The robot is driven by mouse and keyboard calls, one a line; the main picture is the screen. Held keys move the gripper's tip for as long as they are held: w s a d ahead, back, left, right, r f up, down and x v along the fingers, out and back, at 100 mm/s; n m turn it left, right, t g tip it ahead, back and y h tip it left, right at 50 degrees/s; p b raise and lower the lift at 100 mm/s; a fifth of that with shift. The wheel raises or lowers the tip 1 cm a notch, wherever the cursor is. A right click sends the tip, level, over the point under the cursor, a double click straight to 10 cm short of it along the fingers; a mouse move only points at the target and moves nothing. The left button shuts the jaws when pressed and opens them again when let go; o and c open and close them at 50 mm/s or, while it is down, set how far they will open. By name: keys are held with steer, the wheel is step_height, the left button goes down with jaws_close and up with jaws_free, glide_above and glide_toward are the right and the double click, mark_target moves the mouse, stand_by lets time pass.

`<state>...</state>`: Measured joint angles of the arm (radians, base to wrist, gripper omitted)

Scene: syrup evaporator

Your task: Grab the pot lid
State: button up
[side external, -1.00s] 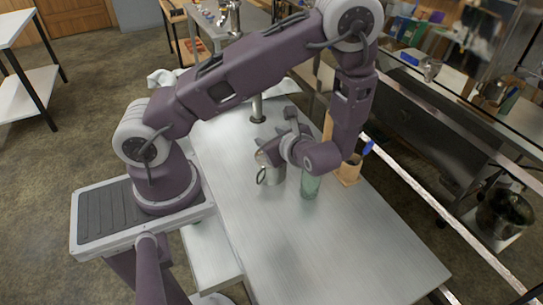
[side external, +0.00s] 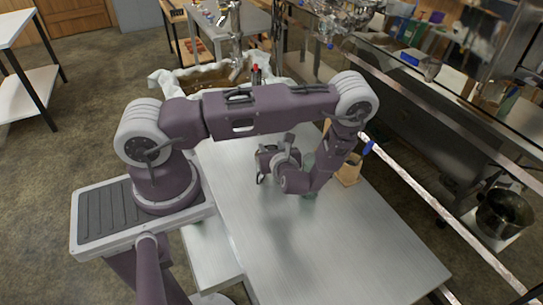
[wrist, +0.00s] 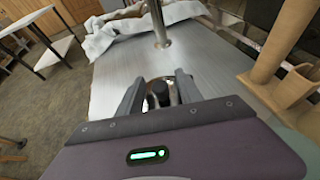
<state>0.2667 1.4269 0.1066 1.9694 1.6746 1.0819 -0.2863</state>
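The pot lid (wrist: 174,97) shows in the wrist view as a shiny rim with a dark round knob (wrist: 159,92) at its middle. My gripper (wrist: 157,84) is open, with one finger on each side of the knob and gaps between. I cannot tell how deep the fingers reach around it. In the side external view my gripper (side external: 276,151) is low over the table at the metal pot (side external: 261,165), which it mostly hides. The lid cannot be made out there.
A greenish glass (side external: 309,172) stands close to the right of my wrist, partly hidden. A wooden holder (side external: 348,172) is farther right. A metal post and a white cloth (wrist: 100,38) are at the far end. The table's near part (side external: 330,250) is clear.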

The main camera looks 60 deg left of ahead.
jaws_close()
